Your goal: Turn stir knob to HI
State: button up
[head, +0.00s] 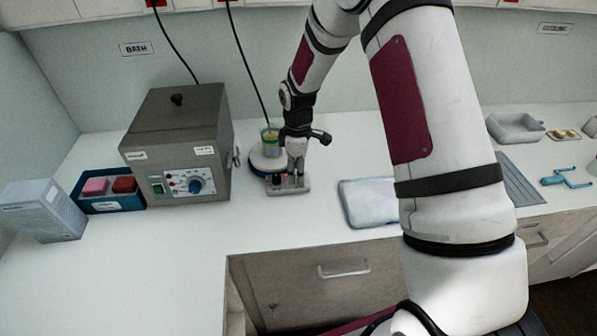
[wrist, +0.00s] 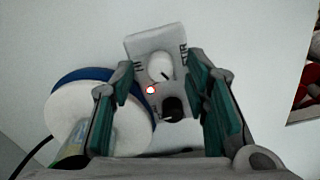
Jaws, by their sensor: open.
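The hotplate stirrer (head: 300,187) stands on the counter under my gripper (head: 295,158). In the wrist view its grey control panel (wrist: 140,45) carries a white knob (wrist: 159,66), a lit red lamp (wrist: 151,90) and a black knob (wrist: 173,109). The STIR lettering (wrist: 183,56) is beside the white knob, with HI (wrist: 138,66) on the knob's other side. The white knob's dark mark points to the lower right in the picture. My gripper (wrist: 162,76) is open, its teal-padded fingers on either side of the knobs, with visible gaps. Finger-to-panel height is unclear.
A beaker (head: 270,141) with yellow-green contents stands on the stirrer's round white plate (wrist: 65,107), close to my left finger. The grey bath (head: 180,135) is to the left, with a cable hanging behind.

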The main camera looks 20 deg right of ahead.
jog(key=shift+f, duration=0.6)
grip_shut()
